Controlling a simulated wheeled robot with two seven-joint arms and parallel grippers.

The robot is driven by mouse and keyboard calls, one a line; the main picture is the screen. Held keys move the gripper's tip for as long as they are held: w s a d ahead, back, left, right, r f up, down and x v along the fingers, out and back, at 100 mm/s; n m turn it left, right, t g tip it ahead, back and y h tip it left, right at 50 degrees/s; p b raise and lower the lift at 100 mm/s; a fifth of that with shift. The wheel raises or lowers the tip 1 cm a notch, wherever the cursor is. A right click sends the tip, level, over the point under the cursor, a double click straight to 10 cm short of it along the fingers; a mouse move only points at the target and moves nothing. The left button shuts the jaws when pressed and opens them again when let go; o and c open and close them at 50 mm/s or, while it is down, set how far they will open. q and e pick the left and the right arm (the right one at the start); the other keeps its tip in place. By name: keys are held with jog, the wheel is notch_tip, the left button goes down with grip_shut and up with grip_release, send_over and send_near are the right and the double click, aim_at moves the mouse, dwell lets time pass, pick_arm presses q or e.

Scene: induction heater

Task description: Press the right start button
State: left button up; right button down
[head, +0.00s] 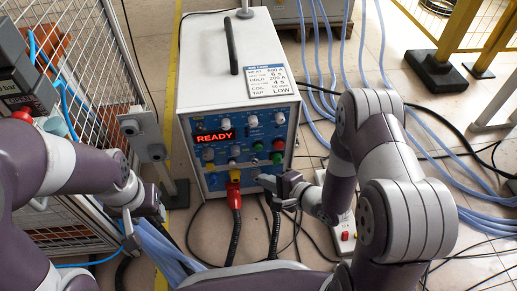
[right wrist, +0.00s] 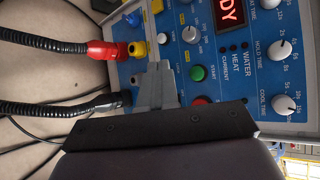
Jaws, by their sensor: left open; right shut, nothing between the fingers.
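The induction heater's blue front panel (head: 243,128) faces me in the head view, with a lit red READY display (head: 215,136). My right gripper (head: 264,180) is shut and empty, low in front of the panel. In the right wrist view its fingers (right wrist: 158,86) are below-left of a green button (right wrist: 197,73) marked START. A red button (right wrist: 200,101) shows partly above the wrist housing. My left gripper (head: 130,222) is open at the left, away from the heater.
A red plug (head: 233,195) with a thick black cable hangs from the panel's lower part, left of my right gripper. A white power strip (head: 346,232) lies on the floor at right. Blue hoses run along the right. A wire fence (head: 85,45) stands at left.

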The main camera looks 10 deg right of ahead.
aim_at(258, 147)
jog(key=w, duration=0.7)
jog(key=shift+w+b, duration=0.15)
jog(key=shift+b, duration=0.3)
dwell(1.5)
jog(key=shift+w+p, duration=0.4)
